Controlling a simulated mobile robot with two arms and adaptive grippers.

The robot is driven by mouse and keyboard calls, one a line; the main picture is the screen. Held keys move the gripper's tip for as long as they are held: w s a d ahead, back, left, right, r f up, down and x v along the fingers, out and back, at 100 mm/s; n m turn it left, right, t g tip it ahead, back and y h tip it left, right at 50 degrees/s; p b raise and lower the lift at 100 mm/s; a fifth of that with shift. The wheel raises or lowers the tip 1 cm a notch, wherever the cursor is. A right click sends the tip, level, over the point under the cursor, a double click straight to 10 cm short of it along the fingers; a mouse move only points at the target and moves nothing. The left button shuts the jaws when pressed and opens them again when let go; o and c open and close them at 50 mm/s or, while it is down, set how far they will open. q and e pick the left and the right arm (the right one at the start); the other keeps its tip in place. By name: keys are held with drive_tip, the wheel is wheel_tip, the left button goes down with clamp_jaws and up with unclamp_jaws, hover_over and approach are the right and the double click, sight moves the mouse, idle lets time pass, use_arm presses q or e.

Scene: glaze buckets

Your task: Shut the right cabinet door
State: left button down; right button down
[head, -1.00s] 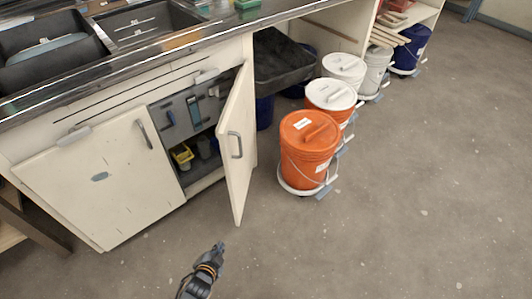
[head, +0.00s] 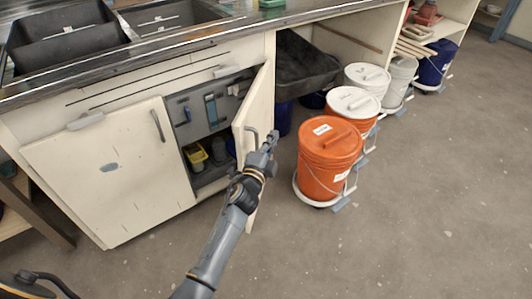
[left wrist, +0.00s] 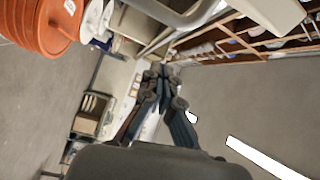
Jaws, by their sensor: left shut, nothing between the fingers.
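The right cabinet door (head: 261,95) is cream and stands open, swung out from the cabinet under the sink. Its grey handle (head: 249,131) faces right. My left gripper (head: 271,142) is shut and empty, just right of the handle in the head view; I cannot tell if it touches the door. My forearm hides the door's lower part. In the left wrist view the shut fingers (left wrist: 160,72) show, with a grey curved bar, apparently the handle (left wrist: 180,14), above them. The left cabinet door (head: 112,170) is shut. My right gripper is not in view.
An orange bucket (head: 327,160) on a wheeled base stands close right of the open door, with white-lidded buckets (head: 354,102) behind it. Inside the cabinet is a yellow container (head: 195,155). The floor (head: 430,220) at the front right is clear.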

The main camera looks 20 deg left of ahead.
use_arm(q)
drive_tip(key=shift+w+a+f, duration=0.1)
drive_tip(key=shift+a+f, duration=0.1)
drive_tip(key=shift+a, duration=0.75)
drive_tip(key=shift+a+f, duration=0.2)
drive_tip(key=shift+a, duration=0.7)
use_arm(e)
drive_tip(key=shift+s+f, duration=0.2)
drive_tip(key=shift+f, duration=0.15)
